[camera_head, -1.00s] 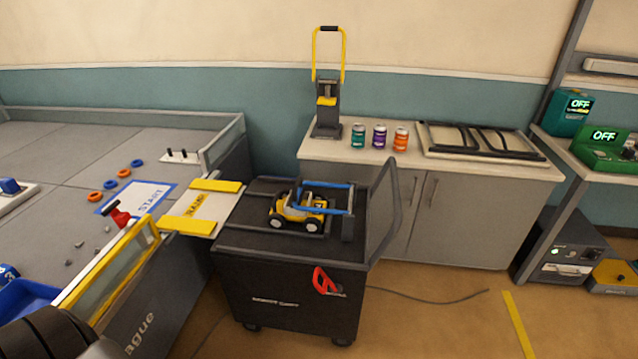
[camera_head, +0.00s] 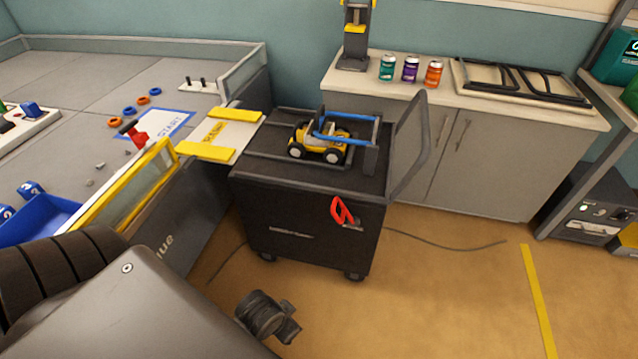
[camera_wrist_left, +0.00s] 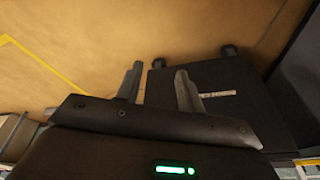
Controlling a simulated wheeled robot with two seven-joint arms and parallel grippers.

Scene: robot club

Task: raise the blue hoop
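The blue hoop (camera_head: 346,118) is a bent bar on top of the dark cart (camera_head: 300,205). It lies roughly level around the upper part of a small yellow toy vehicle (camera_head: 310,142), beside a dark post (camera_head: 370,158) at its right end. My left arm comes in at the lower left of the head view, well short of the hoop. In the left wrist view my left gripper (camera_wrist_left: 158,85) is open and empty, its two fingers apart, facing the floor and the cart's dark side (camera_wrist_left: 220,115). The hoop is not visible there. My right gripper is not in view.
A red clip-like handle (camera_head: 342,211) is on the cart's front. The cart's grey push handle (camera_head: 408,145) rises at its right. A yellow-edged ramp (camera_head: 220,135) bridges to the arena on the left. Several cans stand on the cabinet behind. The floor right of the cart is mostly clear.

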